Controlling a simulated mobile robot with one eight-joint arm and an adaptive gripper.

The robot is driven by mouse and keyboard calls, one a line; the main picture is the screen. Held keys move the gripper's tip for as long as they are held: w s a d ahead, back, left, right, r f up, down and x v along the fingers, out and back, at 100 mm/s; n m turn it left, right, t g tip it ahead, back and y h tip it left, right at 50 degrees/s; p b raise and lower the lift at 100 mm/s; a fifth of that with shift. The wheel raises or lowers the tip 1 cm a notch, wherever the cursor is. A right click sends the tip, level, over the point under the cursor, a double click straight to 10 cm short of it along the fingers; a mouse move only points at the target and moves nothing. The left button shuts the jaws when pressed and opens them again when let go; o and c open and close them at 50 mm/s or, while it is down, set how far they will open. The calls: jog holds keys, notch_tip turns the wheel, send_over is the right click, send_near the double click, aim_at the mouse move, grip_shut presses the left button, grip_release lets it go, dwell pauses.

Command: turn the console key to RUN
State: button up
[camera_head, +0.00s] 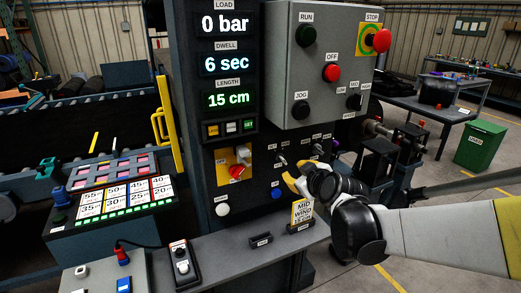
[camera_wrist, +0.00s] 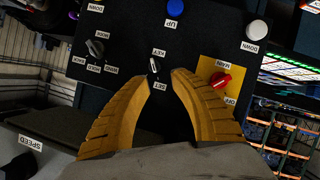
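The console key (camera_wrist: 155,65) is a small dark switch with a pale bar on the black panel, between the KEY and SET labels in the wrist view, which is upside down. In the head view the key (camera_head: 281,161) is on the panel beside the yellow fingertips. My gripper (camera_wrist: 164,76) is open, with its two yellow fingers apart and empty. The key shows just beyond the gap, nearer the left fingertip; I cannot tell whether they touch. My gripper (camera_head: 294,173) reaches in from the right in the head view. A RUN label by the key is not readable.
A red main switch (camera_wrist: 220,80) on a yellow plate is close to the right finger. A black selector (camera_wrist: 95,47) is left of the key. A blue button (camera_wrist: 174,8) and a white button (camera_wrist: 257,29) are nearby. A card stand (camera_head: 301,214) is below my gripper.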

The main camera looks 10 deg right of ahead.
aim_at(283, 159)
jog(key=shift+n+t, duration=0.3)
jog(key=shift+t, duration=0.1)
jog(key=x, duration=0.4)
jog(key=b+x, duration=0.1)
jog(key=x, duration=0.8)
jog(key=shift+w+d+r+b, duration=0.2)
jog(key=shift+d+r+b, duration=0.1)
jog(key=shift+d+b, duration=0.05)
grip_shut()
